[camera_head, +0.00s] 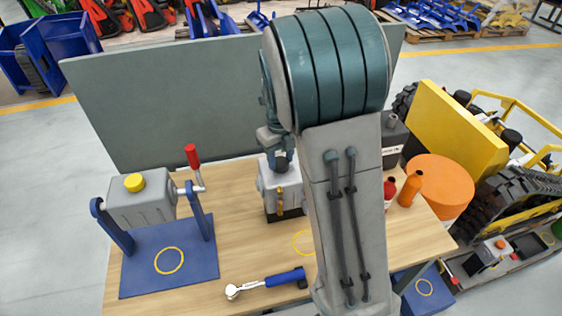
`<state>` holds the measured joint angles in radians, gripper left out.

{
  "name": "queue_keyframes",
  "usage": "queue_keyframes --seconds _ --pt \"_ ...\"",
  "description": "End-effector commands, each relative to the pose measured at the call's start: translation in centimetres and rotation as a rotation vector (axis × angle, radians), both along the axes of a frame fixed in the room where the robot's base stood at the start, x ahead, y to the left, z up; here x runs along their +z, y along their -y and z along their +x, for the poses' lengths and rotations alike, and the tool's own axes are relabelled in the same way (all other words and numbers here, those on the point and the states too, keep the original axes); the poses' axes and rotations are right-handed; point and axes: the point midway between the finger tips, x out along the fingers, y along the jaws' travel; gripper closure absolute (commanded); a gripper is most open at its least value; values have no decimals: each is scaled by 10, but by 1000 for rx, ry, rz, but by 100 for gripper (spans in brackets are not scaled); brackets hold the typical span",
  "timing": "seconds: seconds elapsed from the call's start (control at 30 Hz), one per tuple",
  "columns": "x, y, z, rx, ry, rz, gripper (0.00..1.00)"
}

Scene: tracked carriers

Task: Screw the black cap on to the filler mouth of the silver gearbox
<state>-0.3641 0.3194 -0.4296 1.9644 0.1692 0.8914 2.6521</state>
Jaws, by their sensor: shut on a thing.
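A silver gearbox (269,188) with a brass fitting on its front stands on the wooden table, just left of my arm, which hides its right side. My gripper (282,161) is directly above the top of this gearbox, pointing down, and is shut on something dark. That is likely the black cap, but it is too small and covered to make out clearly. The filler mouth is hidden under the gripper, so I cannot tell whether the cap touches it or is threaded.
A grey housing with a yellow cap (134,183) hangs in a blue stand (140,278) at left. A blue-handled ratchet (265,283) lies at the front. Right of my arm are a red bottle (390,189), an orange bottle (410,188) and a grey unit (394,140). A grey panel (170,95) stands behind.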

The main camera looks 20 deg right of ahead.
Motion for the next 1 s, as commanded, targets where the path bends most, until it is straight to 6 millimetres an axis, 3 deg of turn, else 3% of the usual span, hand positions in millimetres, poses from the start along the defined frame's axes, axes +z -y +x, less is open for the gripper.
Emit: queue_keyframes --seconds 0.3,1.0 --pt "0 -1 0 -386 0 -2 79" --pt "-1 -1 -1 -715 -3 -6 79"
